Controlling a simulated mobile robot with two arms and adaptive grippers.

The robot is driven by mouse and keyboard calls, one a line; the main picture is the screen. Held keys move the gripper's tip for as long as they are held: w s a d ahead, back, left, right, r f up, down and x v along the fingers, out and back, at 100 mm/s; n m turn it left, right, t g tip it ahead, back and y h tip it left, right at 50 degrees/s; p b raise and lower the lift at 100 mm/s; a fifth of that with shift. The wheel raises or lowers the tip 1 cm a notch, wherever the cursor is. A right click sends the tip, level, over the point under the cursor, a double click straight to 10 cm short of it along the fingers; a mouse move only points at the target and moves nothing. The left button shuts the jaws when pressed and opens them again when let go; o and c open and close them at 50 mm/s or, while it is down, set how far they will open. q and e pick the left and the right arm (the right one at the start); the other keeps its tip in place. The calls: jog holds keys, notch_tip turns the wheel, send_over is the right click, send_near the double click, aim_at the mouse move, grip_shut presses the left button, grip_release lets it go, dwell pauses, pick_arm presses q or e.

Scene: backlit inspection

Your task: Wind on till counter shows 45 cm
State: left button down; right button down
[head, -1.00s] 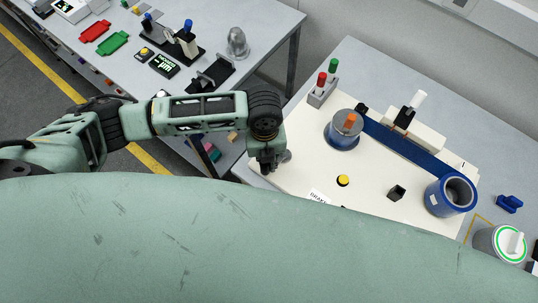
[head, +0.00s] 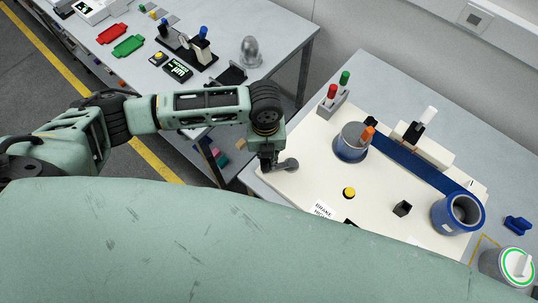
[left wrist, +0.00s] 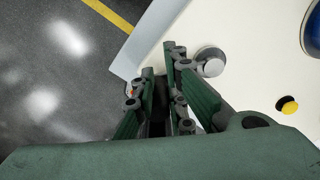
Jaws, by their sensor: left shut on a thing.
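My left gripper (head: 266,166) is shut at the left edge of the cream board (head: 300,190). It is on a grey lever (head: 289,164) whose round end shows just right of the fingers; the gripped part is hidden. The round end also shows in the left wrist view (left wrist: 210,61), right of my fingers (left wrist: 165,55). A blue strap (head: 415,162) runs from the blue roll (head: 458,213) to a drum (head: 351,143) with an orange knob (head: 368,132). A small display with green figures (head: 179,70) stands on the other table; I cannot read it. My right gripper is not in view.
A yellow button (head: 349,193), a small black block (head: 402,208) and a "BRAKE" label (head: 323,211) are on the board. Red (head: 333,92) and green (head: 345,78) capped posts stand behind the drum. A white-lidded can (head: 508,266) is at right.

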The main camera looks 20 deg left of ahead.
pick_arm(q)
jog(key=shift+w+a+f, duration=0.15)
jog(key=shift+w+a, duration=0.5)
jog(key=shift+a, duration=0.2)
jog(key=shift+w+a, duration=0.1)
jog(key=shift+w, duration=0.4)
jog(key=w+a+b, duration=0.1)
jog(key=w, duration=0.5)
jog(key=shift+a+r, duration=0.2)
